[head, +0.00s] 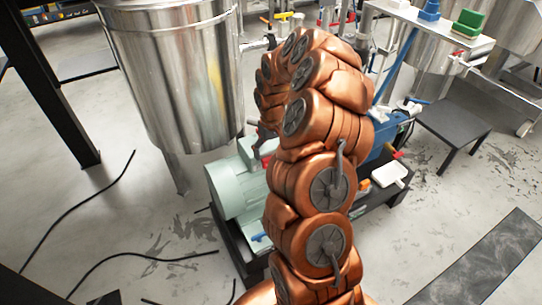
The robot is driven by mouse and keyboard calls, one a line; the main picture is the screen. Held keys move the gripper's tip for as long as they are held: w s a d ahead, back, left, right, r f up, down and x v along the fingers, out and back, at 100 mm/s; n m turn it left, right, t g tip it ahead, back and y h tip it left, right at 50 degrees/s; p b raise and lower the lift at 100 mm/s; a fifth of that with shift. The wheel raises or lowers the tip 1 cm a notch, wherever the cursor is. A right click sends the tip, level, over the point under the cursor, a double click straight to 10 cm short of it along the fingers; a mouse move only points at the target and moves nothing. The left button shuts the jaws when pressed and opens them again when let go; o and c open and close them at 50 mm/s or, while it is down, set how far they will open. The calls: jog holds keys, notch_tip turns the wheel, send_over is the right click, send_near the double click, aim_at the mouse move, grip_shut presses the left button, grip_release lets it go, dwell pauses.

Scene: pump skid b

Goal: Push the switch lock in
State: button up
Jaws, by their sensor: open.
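My copper-coloured arm rises through the middle of the head view and bends over at the top. Its far end comes down on the left side, where a small dark part of my gripper (262,146) shows above the pale green motor (236,186). The gripper is open, and I see nothing held in it. Most of it is hidden behind my arm links. I cannot make out the switch lock; my arm covers much of the pump skid (236,243).
A large steel tank (172,75) stands behind left. A blue pump part (380,150) and a white tray-like piece (391,174) lie right of my arm. A low dark table (452,123) stands further right. Black cables (105,192) cross the floor at left.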

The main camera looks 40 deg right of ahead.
notch_tip(320, 180, up, 9)
dwell(0.3)
jog(key=shift+s, duration=0.1)
dwell(0.4)
